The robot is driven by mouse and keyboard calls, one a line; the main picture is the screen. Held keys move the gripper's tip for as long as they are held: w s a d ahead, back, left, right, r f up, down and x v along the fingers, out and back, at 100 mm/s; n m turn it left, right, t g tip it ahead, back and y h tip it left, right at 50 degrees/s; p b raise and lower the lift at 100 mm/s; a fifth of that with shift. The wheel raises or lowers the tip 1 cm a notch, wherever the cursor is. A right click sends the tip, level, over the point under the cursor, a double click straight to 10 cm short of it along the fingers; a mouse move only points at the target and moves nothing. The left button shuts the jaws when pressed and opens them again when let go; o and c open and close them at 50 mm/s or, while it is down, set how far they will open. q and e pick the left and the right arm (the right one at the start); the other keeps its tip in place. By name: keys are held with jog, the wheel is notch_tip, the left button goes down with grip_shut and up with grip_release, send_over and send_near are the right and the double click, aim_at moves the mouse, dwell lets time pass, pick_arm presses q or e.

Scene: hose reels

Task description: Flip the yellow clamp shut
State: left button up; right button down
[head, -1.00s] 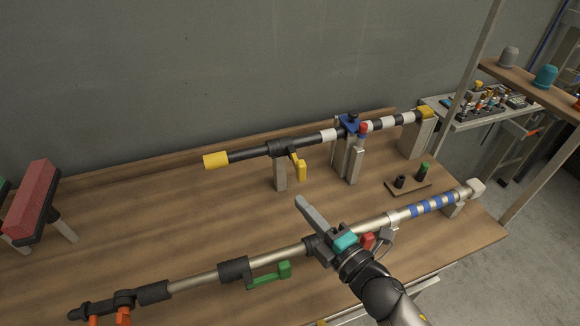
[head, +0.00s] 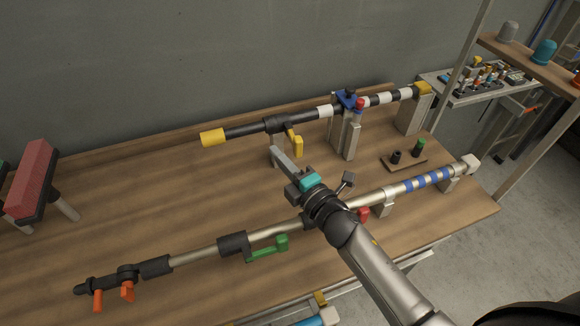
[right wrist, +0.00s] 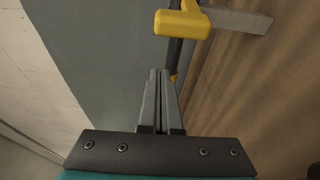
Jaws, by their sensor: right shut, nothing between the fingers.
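The yellow clamp lever (head: 297,144) hangs down and away from a dark collar on the far black pole (head: 245,129). My right gripper (head: 275,153) is shut and empty. In the head view its tips are just left of the lever, in front of the pole's grey support; they look apart from the lever. In the right wrist view the closed fingers (right wrist: 159,76) point toward the pole. My left gripper is not in view.
A nearer metal pole (head: 195,255) carries a green lever (head: 268,248), a red clamp (head: 363,214) and orange handles; my right arm passes over it. A grey post (head: 350,138) stands right of the yellow lever. A red pad (head: 31,180) stands at left.

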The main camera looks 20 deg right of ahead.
aim_at(296, 151)
jog(key=shift+w+d+p, duration=0.15)
jog(key=shift+w+d, duration=0.1)
jog(key=shift+d, duration=0.7)
jog(key=shift+w+d+p, duration=0.15)
jog(key=shift+w+d, duration=0.05)
jog(key=shift+d, duration=0.7)
jog(key=shift+d+n+y, duration=0.2)
jog(key=shift+n+y, duration=0.1)
jog(key=shift+y, duration=0.1)
